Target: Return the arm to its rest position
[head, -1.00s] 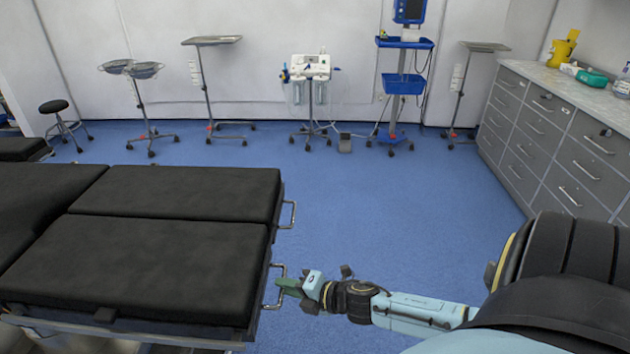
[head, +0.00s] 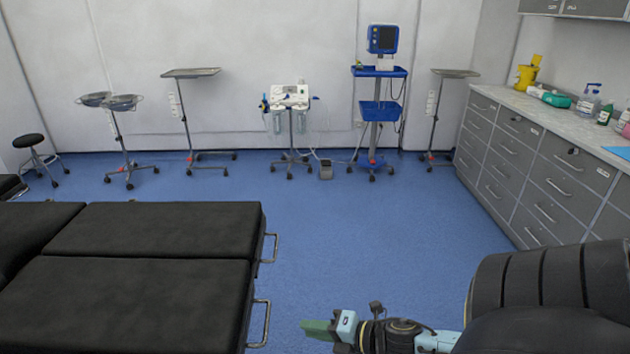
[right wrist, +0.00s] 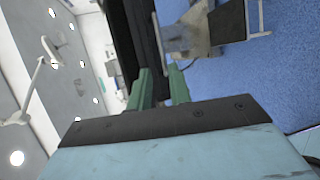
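My right arm comes in at the bottom right of the head view. Its gripper (head: 306,327), with green fingers, is just right of the black operating table (head: 140,300), over the blue floor. In the right wrist view the two green fingers (right wrist: 159,80) stand apart with a gap between them and nothing held. Whether the gripper touches the table's side rail cannot be told, but a gap shows in the head view. My left gripper and left arm are out of view.
Metal side handles (head: 262,322) stick out from the table near the gripper. Grey drawer cabinets (head: 540,170) stand at the right. Wheeled stands, a monitor cart (head: 380,112) and a stool (head: 30,142) line the back wall. The blue floor (head: 360,220) between is clear.

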